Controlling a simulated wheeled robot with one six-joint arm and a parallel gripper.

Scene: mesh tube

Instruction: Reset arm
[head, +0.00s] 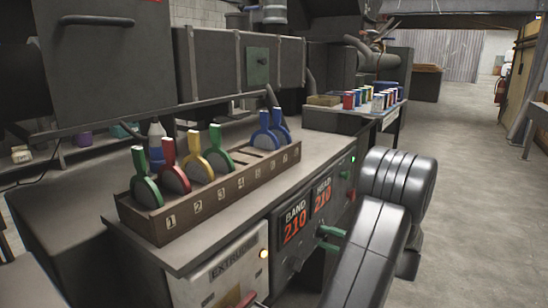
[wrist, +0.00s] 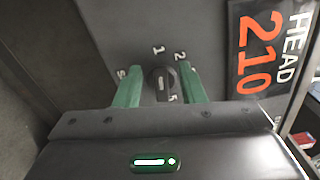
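My gripper (wrist: 160,80) has two green fingers, spread apart, in the wrist view. A dark round knob (wrist: 160,84) on a grey panel shows between the fingers, with a gap on each side. White marks, among them a 1 and a 2, stand around the knob. In the head view my gripper (head: 330,238) is in front of the machine's control panel, below the red 210 displays. My grey arm reaches to it from the lower right. The knob is hard to make out in the head view.
A wooden rack (head: 200,205) with numbered slots holds several coloured round-headed tools on the bench. The BAND display (head: 294,226) and HEAD display (head: 323,196) read 210. A white EXTRUDER box (head: 225,275) is left of the panel. The floor (head: 470,190) at right is open.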

